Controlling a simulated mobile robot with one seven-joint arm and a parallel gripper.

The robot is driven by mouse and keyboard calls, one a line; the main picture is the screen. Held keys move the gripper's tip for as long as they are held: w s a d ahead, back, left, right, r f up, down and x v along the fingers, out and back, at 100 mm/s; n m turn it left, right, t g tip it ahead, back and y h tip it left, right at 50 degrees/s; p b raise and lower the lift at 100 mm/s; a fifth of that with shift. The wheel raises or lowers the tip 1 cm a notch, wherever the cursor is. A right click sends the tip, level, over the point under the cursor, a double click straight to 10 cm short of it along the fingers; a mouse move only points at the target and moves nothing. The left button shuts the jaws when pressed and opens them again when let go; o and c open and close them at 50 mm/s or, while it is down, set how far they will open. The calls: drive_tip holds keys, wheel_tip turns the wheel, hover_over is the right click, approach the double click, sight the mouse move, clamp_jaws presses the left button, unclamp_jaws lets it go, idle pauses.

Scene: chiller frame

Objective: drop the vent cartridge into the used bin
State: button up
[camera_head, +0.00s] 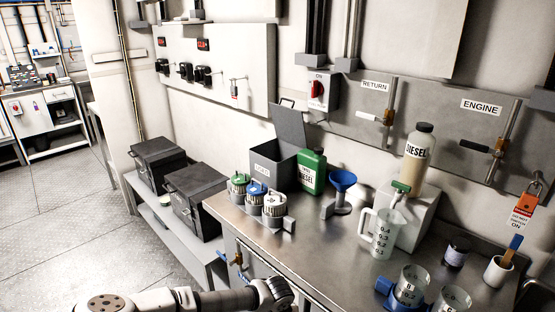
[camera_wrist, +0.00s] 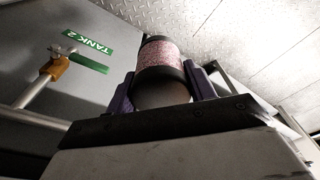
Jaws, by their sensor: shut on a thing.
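The vent cartridge (camera_wrist: 163,62), a pink-speckled cylinder with dark end bands, sits between the purple fingers of my gripper (camera_wrist: 160,86) in the wrist view. My gripper is shut on it. In the head view my arm lies along the bottom edge, in front of the bench and below its top; the cartridge cannot be made out there. The used bin (camera_head: 268,170) is a grey box with its lid (camera_head: 288,125) raised, standing at the back of the steel bench. My gripper is well apart from the bin.
On the bench (camera_head: 310,240), a rack of capped cartridges (camera_head: 258,199) stands before the bin. A jug (camera_head: 381,235) is farther right. The wrist view shows a valve (camera_wrist: 52,68) beside a TANK 2 label.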

wheel_tip(320, 180, down, 4)
drive_tip(key=b, duration=0.3)
drive_tip(key=shift+r, duration=0.2)
drive_tip(key=f, duration=0.2)
drive_tip(key=s+f, duration=0.1)
drive_tip(key=shift+s+f, duration=0.15)
drive_tip(key=shift+f, duration=0.2)
drive_tip(key=shift+s+f, duration=0.1)
drive_tip(key=shift+f, duration=0.25)
